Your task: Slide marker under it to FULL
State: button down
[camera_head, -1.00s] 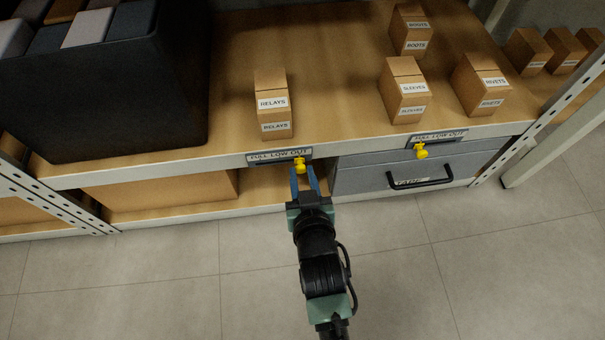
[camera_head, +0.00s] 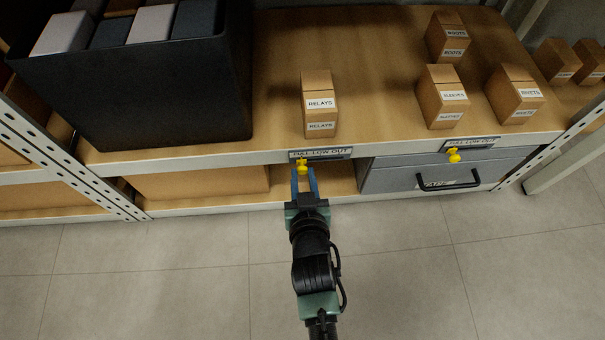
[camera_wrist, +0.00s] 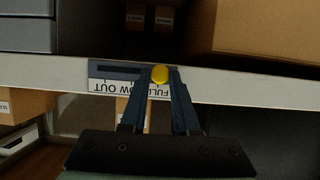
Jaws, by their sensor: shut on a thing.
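The yellow marker (camera_head: 302,167) sits on the label strip (camera_head: 335,152) on the shelf's front edge, under the RELAYS box (camera_head: 320,104). The strip reads FULL LOW OUT, and the marker is at its left end, by FULL. In the wrist view the strip (camera_wrist: 105,85) appears upside down, with the marker (camera_wrist: 160,74) at the FULL end on the right. My gripper (camera_head: 304,172) has its blue fingers on either side of the marker, shut on it. The fingers also show in the wrist view (camera_wrist: 160,82), hiding part of the lettering.
A second strip (camera_head: 473,144) with its own yellow marker (camera_head: 454,155) is to the right, above a grey drawer (camera_head: 400,176). The floor in front is clear.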

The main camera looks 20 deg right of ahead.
jog(key=c, duration=0.6)
grip_release()
jog(key=shift+w+a, duration=0.1)
jog(key=shift+a, duration=0.1)
jog(key=shift+c, duration=0.2)
jog(key=p+v, duration=0.7)
jog(key=v, duration=0.6)
jog(key=shift+d, duration=0.1)
